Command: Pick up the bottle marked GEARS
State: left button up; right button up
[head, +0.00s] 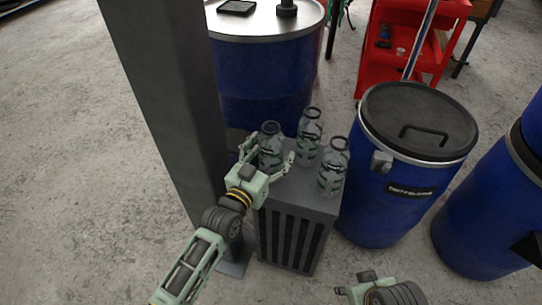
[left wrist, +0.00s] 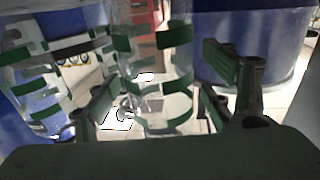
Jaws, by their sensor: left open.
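Three clear bottles with green bands stand upright on a dark slatted box (head: 300,205): a left bottle (head: 271,137), a rear bottle (head: 309,130) and a front right bottle (head: 333,170). I cannot read GEARS on any of them. My left gripper (head: 268,160) is open at the left bottle, with one finger on either side of it. In the left wrist view, a clear banded bottle (left wrist: 153,75) shows between the spread fingers, and another (left wrist: 45,75) shows at left. Contact cannot be told. My right gripper (head: 358,288) shows partly at the bottom edge, its fingers unclear.
A grey post (head: 165,90) stands close to the left of the box. A blue drum (head: 265,85) stands behind, and a lidded blue barrel (head: 385,195) stands close at right. Another blue barrel (head: 485,235) is farther right. A red cart (head: 400,55) is at the back.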

pick_arm(q)
jog(key=shift+w, duration=0.1)
jog(key=c, duration=1.3)
jog(key=shift+o, duration=0.2)
